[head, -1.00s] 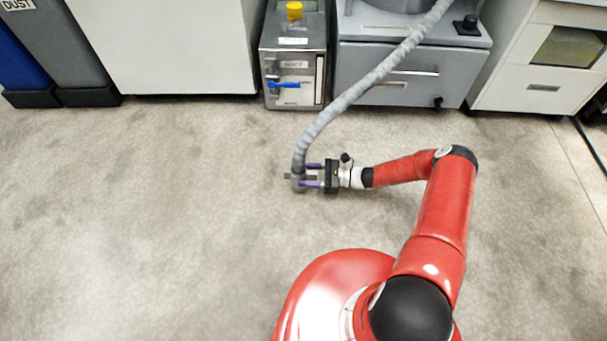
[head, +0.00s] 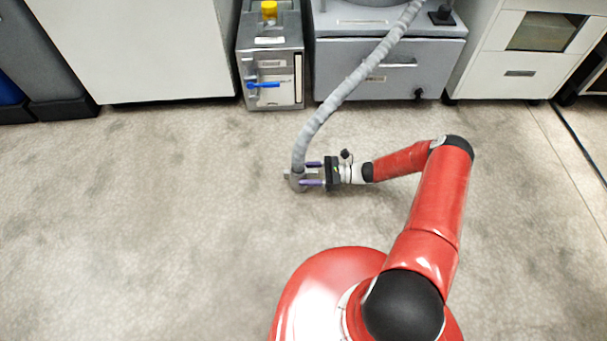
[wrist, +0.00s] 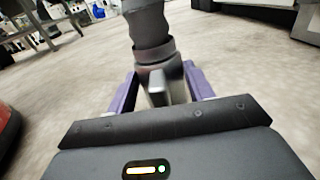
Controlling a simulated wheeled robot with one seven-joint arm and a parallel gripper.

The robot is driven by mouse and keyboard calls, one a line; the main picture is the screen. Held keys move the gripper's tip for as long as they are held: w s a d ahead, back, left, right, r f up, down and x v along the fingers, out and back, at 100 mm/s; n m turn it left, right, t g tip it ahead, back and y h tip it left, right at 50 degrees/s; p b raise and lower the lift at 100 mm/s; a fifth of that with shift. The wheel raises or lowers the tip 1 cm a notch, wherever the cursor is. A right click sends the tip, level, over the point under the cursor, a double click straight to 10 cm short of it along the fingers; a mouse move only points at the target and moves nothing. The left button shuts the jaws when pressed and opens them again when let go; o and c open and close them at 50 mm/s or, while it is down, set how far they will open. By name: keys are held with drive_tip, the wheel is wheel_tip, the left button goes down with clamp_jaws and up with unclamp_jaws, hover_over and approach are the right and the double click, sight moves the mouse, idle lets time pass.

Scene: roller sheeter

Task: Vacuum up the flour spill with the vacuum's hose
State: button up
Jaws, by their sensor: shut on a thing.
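The grey ribbed vacuum hose (head: 345,88) runs from the grey machine at the upper right down to its nozzle end (head: 296,176). My gripper (head: 304,175) has its purple fingers shut on the nozzle end, just above the floor. In the wrist view the hose (wrist: 152,27) rises from between the two purple fingers (wrist: 162,88). I cannot tell whether the nozzle touches the floor. No clear flour spill shows; the floor has only faint mottled grey patches.
A grey drawer unit (head: 385,80) stands behind the hose. A small metal box (head: 272,82) with a blue lever and yellow cap is left of it. White cabinets (head: 140,50) and (head: 520,72) stand along the back. The floor (head: 150,220) on the left is clear.

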drive_tip(key=shift+d, duration=1)
drive_tip(key=shift+r+p, duration=2.65)
drive_tip(key=shift+r, duration=1.85)
